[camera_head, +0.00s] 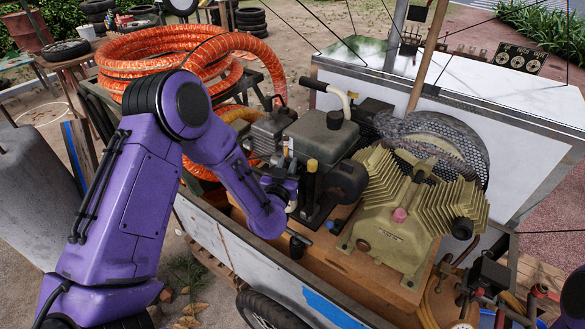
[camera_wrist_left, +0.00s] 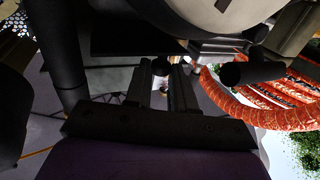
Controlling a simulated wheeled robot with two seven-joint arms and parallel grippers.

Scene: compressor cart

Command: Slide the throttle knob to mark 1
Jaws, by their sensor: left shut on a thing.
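My left gripper (camera_head: 284,188) reaches in from the left to the engine (camera_head: 270,132) on the compressor cart. Its fingers are mostly hidden by my purple wrist in the head view. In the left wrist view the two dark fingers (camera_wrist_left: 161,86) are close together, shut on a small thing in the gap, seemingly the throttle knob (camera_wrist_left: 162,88). The knob's full shape is hidden. I cannot make out the marks or which mark the knob stands at. Purple and dark parts at the lower right of the head view seem to be my right arm; its fingers are unclear.
A tan finned compressor (camera_head: 392,222) stands right of the engine, with a mesh-guarded wheel (camera_head: 440,140) behind it. The cart's side wall (camera_head: 230,245) runs below my left wrist. Orange coiled hose (camera_head: 165,50) lies behind my arm. A white cover (camera_head: 500,100) stands at the back right.

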